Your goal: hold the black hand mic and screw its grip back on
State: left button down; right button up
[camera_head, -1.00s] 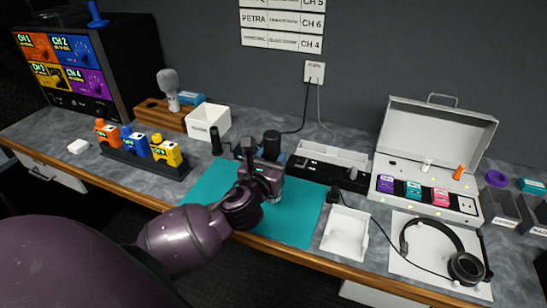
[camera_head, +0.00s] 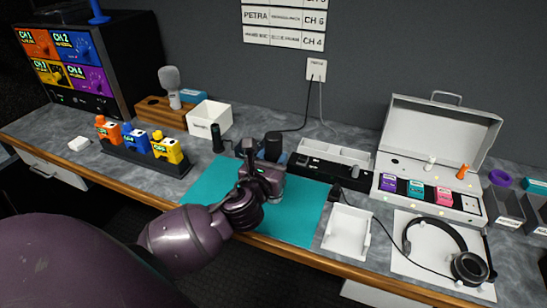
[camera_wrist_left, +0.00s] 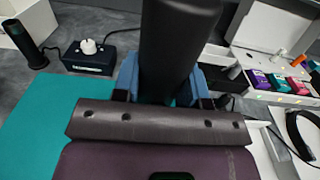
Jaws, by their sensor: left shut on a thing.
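My left gripper (camera_head: 262,172) is over the teal mat (camera_head: 212,185) in the head view. It is shut on a thick black cylinder (camera_head: 273,146), which I take to be part of the black hand mic. In the left wrist view this cylinder (camera_wrist_left: 178,40) stands up between the blue fingers (camera_wrist_left: 163,80). Its lower end is hidden by my gripper, so I cannot tell whether it touches the mat or how its parts join. A slimmer black cylinder (camera_head: 217,138) stands upright at the mat's far left corner. My right gripper is not in view.
A white tray (camera_head: 347,232) and a headset (camera_head: 445,250) lie right of the mat. An open case (camera_head: 430,150) with coloured packs stands behind them. A rack of coloured packs (camera_head: 145,160), a white box (camera_head: 210,118) and a grey mic (camera_head: 170,84) are at left.

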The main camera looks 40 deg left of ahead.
pick_arm(q)
jog(key=shift+f, duration=0.25)
jog(key=c, duration=0.6)
grip_release()
